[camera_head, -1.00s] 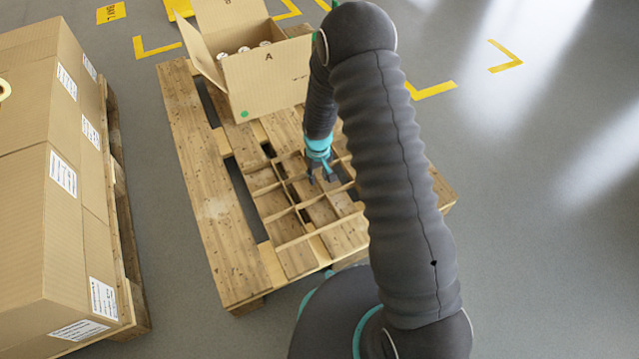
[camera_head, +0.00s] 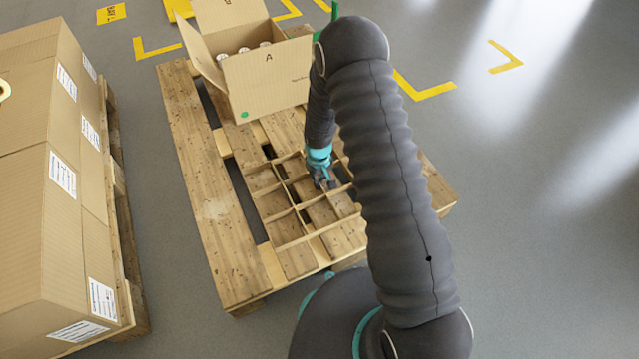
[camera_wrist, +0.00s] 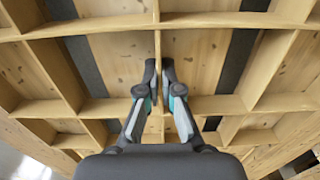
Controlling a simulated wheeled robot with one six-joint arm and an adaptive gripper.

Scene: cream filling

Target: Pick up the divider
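The divider (camera_head: 290,208) is a pale brown grid of thin crossed walls lying flat on the wooden pallet. It fills much of the wrist view, where one wall (camera_wrist: 157,45) runs up the middle. My gripper (camera_head: 325,184) is down at the divider, its fingers close together at a wall. In the wrist view my gripper (camera_wrist: 159,68) has one finger on each side of that wall, with the tips closed against it. The divider still lies on the pallet. My arm hides part of its right side in the head view.
An open cardboard box marked A (camera_head: 268,85) with several white-topped items stands at the pallet's back. The pallet's left boards (camera_head: 208,190) are bare. Stacked boxes (camera_head: 40,200) stand on another pallet at the left. The grey floor at the right is clear.

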